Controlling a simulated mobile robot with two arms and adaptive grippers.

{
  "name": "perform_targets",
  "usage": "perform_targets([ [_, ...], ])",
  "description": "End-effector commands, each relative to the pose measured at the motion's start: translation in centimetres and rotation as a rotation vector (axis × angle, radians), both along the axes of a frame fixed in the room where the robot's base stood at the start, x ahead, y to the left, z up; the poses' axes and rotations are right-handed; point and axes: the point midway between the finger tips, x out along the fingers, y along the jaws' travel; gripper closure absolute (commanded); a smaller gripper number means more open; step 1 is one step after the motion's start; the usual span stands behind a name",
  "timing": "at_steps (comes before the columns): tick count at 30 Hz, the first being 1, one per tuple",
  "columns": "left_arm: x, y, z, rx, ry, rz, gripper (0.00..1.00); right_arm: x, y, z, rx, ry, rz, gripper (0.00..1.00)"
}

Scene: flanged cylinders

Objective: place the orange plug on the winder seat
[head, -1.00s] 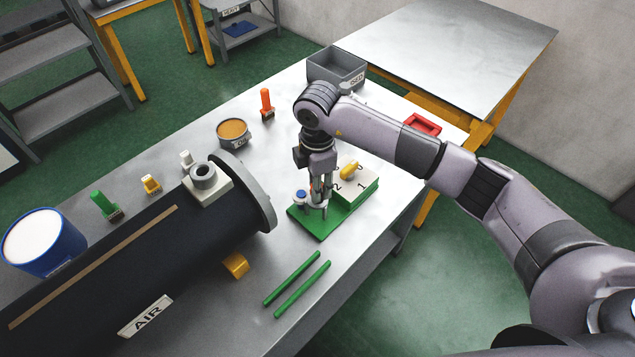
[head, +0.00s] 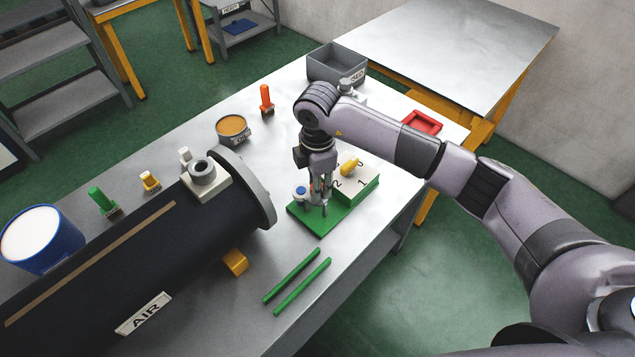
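A green base plate (head: 318,224) on the metal table carries a white block (head: 361,184) marked with numbers, a yellow piece (head: 349,166) and a small blue-topped part (head: 300,192). This looks like the winder fixture. My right gripper (head: 322,205) points straight down over the plate, its fingers among the grey parts there. A small orange patch (head: 311,187) shows beside the fingers, mostly hidden; I cannot tell if it is the plug or if it is gripped. Another orange piece (head: 265,97) stands upright in a dark holder at the back. My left gripper is out of view.
A large dark cylinder (head: 120,260) labelled AIR, with a grey flange, fills the table's left. Two green rods (head: 297,281) lie in front of the plate. A grey bin (head: 335,66), a round tin (head: 232,130) and a red tray (head: 423,122) stand farther back.

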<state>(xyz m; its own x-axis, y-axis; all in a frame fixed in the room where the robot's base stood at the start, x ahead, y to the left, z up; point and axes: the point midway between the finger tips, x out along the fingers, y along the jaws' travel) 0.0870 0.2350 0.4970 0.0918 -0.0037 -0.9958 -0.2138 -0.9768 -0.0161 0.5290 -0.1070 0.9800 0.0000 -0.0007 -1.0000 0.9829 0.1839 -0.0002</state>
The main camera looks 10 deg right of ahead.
Motion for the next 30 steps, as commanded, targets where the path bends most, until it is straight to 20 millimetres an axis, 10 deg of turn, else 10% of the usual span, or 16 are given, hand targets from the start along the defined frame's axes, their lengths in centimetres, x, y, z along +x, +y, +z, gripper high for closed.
perform_targets([
  [20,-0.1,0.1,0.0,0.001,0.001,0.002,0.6,0.0,0.0,0.2,0.0,-0.001,0.0,0.5],
  [30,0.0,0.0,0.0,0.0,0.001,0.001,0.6,0.2,0.0,6.1,0.001,-0.006,0.0,0.5],
])
